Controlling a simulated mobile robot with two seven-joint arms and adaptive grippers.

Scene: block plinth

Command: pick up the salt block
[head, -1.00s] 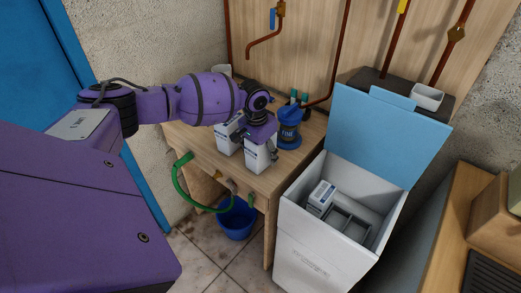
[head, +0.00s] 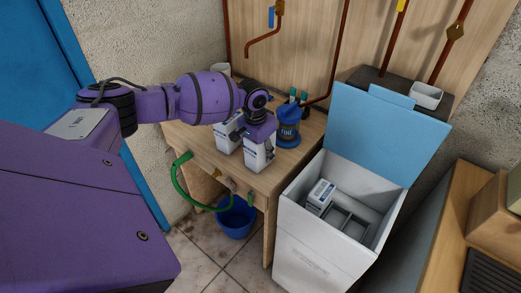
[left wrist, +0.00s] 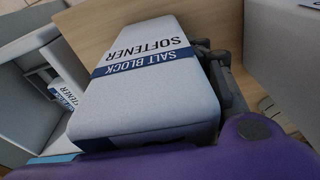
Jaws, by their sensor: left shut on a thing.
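The salt block (head: 258,157) is a white packet with a dark blue band, upright at the front edge of the wooden bench in the head view. My left gripper (head: 261,139) is shut on its upper part from above. In the left wrist view the salt block (left wrist: 150,85) fills the middle, its label reading "SALT BLOCK SOFTENER", with a dark finger (left wrist: 222,75) against its side. I cannot tell whether its base touches the bench. A second white block (head: 227,138) stands just left of it, partly behind my gripper. My right gripper is not in view.
A blue filter housing (head: 288,128) stands close behind on the bench (head: 206,150). To the right is an open white cabinet (head: 318,246) with a raised blue lid (head: 385,135); a block (head: 320,195) stands inside beside empty slots. A blue bucket (head: 237,218) and green hose (head: 181,190) are below.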

